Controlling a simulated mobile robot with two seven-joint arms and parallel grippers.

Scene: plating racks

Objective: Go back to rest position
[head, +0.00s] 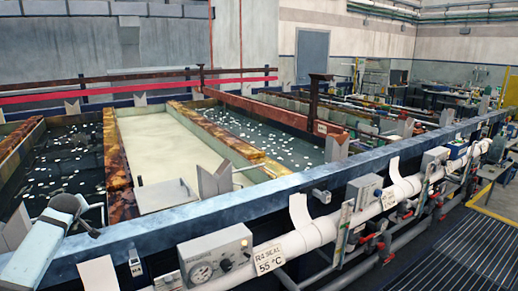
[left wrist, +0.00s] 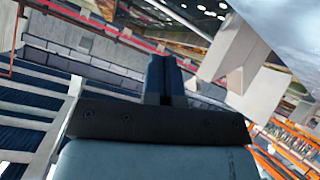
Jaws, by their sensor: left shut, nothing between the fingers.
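My left gripper (left wrist: 168,66) shows in the left wrist view. Its two dark fingers are side by side and shut, with nothing between them. In the head view, my left arm comes in at the lower left, bent near the tank's front rail. I cannot make out its fingers clearly there. My right gripper is in neither view. The task names no object.
A blue-grey rail (head: 240,198) runs along the front of the plating tanks. A gauge box (head: 216,256) and a white pipe (head: 312,233) sit before it. The left tank (head: 62,160) holds dark liquid with white flecks. Grated floor (head: 455,255) lies clear at the right.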

